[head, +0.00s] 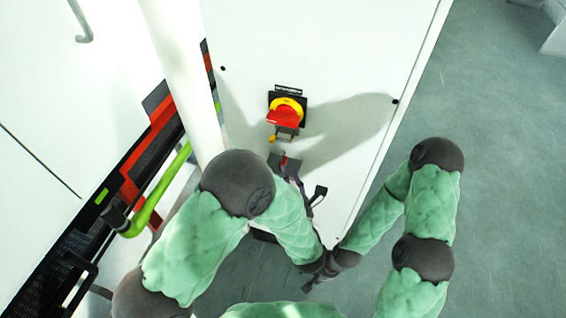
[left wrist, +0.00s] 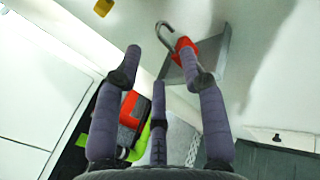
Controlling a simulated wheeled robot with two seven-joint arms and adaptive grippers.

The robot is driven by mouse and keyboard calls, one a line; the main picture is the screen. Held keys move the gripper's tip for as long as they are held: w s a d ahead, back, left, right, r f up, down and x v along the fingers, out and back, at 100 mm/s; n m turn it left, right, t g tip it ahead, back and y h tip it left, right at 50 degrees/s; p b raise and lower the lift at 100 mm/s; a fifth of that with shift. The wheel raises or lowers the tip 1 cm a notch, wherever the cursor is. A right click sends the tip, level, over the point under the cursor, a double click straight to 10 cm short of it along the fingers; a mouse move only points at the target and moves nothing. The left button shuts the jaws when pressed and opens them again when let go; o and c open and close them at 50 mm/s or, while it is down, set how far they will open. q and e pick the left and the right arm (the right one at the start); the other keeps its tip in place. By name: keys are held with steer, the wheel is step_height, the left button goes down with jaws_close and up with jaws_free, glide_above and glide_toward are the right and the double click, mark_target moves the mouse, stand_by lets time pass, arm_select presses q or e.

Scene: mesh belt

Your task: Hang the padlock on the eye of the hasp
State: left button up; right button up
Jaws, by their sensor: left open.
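The padlock (left wrist: 184,46) has a red body and a grey shackle. In the left wrist view it rests at a grey metal bracket (left wrist: 212,58) on the white panel. In the head view a bit of its red (head: 284,161) shows beside my left gripper (head: 291,170). My left gripper (left wrist: 162,58) is open, its right fingertip overlapping the padlock in view; contact cannot be told. The small yellow hasp eye (head: 271,139) sits below the red and yellow rotary switch (head: 285,115); it also shows in the left wrist view (left wrist: 103,7). My right gripper (head: 309,285) is low, partly hidden, jaws unclear.
The white cabinet panel (head: 330,60) carries the switch. A pale post (head: 183,70) and a green bar (head: 160,190) stand left, beside a dark mesh belt (head: 75,240). Open grey floor (head: 500,130) lies to the right.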

mark_target(282, 161)
arm_select(q)
steer(key=shift+b+x, duration=0.8)
steer(key=shift+x, duration=2.6)
steer(key=shift+r, duration=0.1)
jaws_close()
